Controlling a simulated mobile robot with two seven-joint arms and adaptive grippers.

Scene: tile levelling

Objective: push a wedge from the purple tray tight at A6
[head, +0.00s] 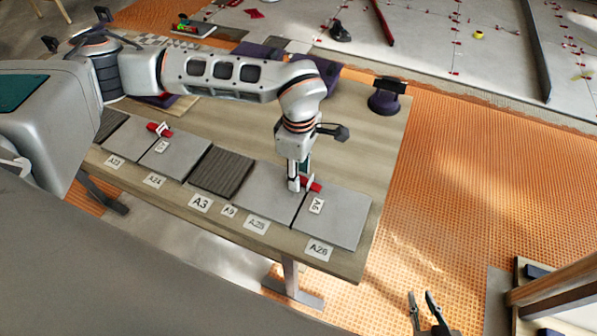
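My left gripper (297,184) points down at the joint between two grey tiles beside the A6 label (316,206). A red wedge (314,186) with a white clip is at that joint, against the fingertips. The fingers hide part of the wedge, so I cannot tell whether they grip it or how far in it sits. Purple tray-like pieces (328,72) stand at the table's back, partly hidden behind my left arm; I cannot see wedges in them. My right gripper (421,297) is open and empty over the orange floor at the bottom.
Another red wedge (159,129) sits in a white clip further left. A dark purple device (384,101) stands at the back right corner. The table between is clear.

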